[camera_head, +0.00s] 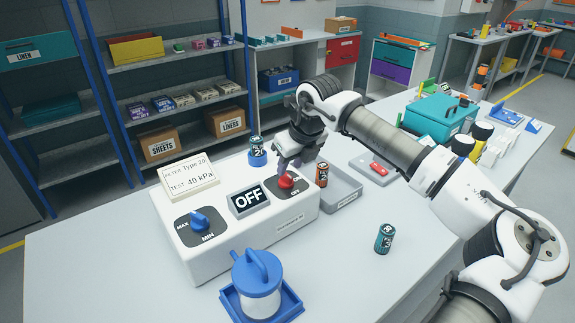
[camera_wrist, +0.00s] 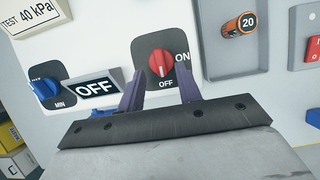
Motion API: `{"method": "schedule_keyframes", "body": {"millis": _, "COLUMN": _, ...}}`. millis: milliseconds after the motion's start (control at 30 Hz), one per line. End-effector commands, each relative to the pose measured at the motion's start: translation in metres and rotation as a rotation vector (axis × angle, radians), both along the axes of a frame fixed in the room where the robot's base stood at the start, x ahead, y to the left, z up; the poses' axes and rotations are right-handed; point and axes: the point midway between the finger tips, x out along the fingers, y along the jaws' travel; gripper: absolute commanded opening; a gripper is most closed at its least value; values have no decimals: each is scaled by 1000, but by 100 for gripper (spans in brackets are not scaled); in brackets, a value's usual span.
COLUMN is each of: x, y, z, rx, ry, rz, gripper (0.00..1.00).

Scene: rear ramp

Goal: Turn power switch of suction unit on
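The suction unit (camera_head: 180,262) is a white box on the table, with a display (camera_head: 248,199) reading OFF. Its red power switch (camera_head: 286,181) sits on a dark plate at the right end of the top. In the wrist view the red switch (camera_wrist: 162,64) stands upright in the picture between the labels ON, to its right, and OFF, below it. My gripper (camera_head: 287,163) is just behind and above the switch. In the wrist view my gripper's fingers (camera_wrist: 160,88) are spread apart with nothing between them, pointing toward the switch; contact does not show.
A blue MAX/MIN knob (camera_head: 200,221) is on the unit's left. A grey tray (camera_head: 345,186) with an orange canister (camera_head: 322,174) adjoins its right side. A blue-lidded jar (camera_head: 258,287) stands in front, and a green canister (camera_head: 384,238) stands on open table to the right.

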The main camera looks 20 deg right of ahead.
Motion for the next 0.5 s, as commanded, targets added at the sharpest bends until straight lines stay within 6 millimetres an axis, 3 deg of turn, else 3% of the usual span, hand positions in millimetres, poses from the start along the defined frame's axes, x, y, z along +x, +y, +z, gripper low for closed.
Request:
{"method": "schedule_keyframes", "body": {"millis": 200, "x": 10, "y": 5, "z": -25, "rx": 2, "ry": 0, "rz": 1, "gripper": 35}}
{"method": "schedule_keyframes", "body": {"millis": 500, "x": 13, "y": 6, "z": -33, "rx": 0, "ry": -1, "rz": 0, "gripper": 35}}
